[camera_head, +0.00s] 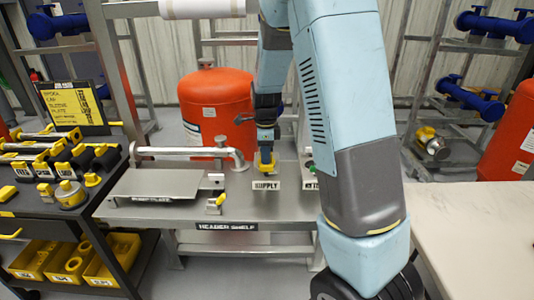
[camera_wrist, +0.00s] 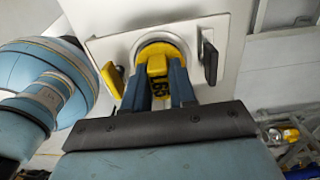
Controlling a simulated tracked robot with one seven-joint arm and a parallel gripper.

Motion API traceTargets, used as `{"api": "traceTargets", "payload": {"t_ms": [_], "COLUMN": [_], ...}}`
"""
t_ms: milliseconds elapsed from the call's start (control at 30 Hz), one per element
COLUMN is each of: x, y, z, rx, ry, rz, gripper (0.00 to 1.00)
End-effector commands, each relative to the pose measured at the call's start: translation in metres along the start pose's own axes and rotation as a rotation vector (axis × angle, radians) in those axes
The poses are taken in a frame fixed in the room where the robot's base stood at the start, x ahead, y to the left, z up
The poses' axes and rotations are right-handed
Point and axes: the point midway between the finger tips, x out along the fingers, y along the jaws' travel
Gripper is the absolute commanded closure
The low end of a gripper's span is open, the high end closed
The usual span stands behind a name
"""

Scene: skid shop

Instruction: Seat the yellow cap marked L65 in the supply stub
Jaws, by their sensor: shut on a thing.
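In the wrist view the cap is in front of a round opening in a pale plate (camera_wrist: 105,48). The supply stub is mostly hidden by the cap and gripper, so I cannot tell how deep the cap sits.
The header shelf (camera_head: 150,211) carries a bent pipe (camera_head: 185,152), a flat plate (camera_head: 155,186) and a small yellow-topped valve (camera_head: 216,203). A dark bench (camera_head: 108,186) at left holds several yellow-capped parts. A red tank (camera_head: 215,100) stands behind. My arm hides part of the right side.

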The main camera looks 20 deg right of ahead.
Motion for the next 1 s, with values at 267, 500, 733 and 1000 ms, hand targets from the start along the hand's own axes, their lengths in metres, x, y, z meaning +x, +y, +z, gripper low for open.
{"api": "traceTargets", "payload": {"t_ms": [267,500,733,1000], "x": [-0.0001,0.0016,0.0059,0.0060], "y": [-0.0001,0.0000,0.0002,0.0000], "z": [0.0002,0.0003,0.0005,0.0007], "rx": [0.000,0.000,0.000,0.000], "ry": [0.000,0.000,0.000,0.000], "rz": [0.000,0.000,0.001,0.000], "gripper": [1.00,1.00,1.00,0.69]}}
